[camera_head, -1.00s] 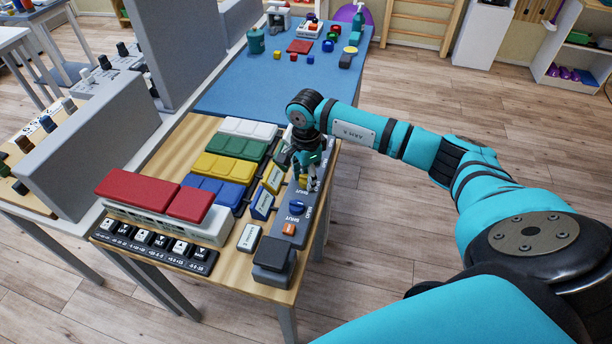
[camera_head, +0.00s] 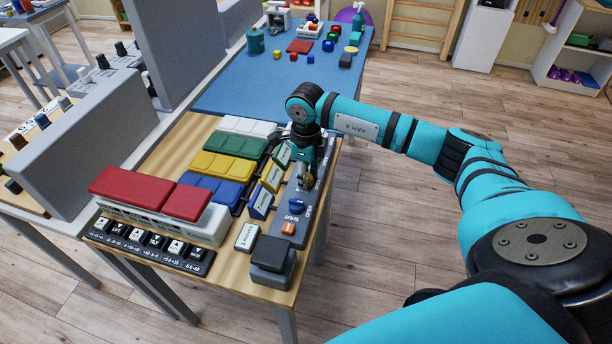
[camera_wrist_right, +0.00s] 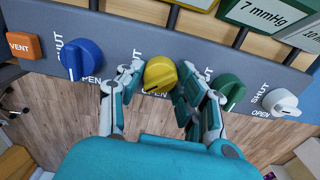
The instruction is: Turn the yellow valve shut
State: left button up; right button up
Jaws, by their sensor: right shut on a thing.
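The yellow valve (camera_wrist_right: 160,75) is a round knob on a grey panel (camera_wrist_right: 200,40). It sits between the two fingers of my right gripper (camera_wrist_right: 158,84) in the right wrist view, and the fingers are shut on its sides. A dark mark shows on its lower edge, just above a partly covered OPEN label; a SHUT label lies up and to its left. In the head view the right gripper (camera_head: 308,180) points down at the panel and mostly hides the valve. My left gripper is not in view.
The blue valve (camera_wrist_right: 82,60) and green valve (camera_wrist_right: 228,90) stand close on either side, with a white valve (camera_wrist_right: 283,100) beyond the green. An orange VENT button (camera_wrist_right: 24,45) is at the left end. Coloured cuffs and a red-topped box (camera_head: 130,187) lie left of the panel.

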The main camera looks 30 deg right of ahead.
jog(key=m, duration=0.4)
jog(key=shift+w+r+m+b, duration=0.1)
jog(key=shift+m+b, duration=0.2)
jog(key=shift+m, duration=1.9)
jog(key=o, duration=1.2)
jog(key=shift+c, duration=0.2)
jog(key=shift+r, duration=0.15)
notch_tip(320, 180, up, 12)
jog(key=shift+f, duration=0.25)
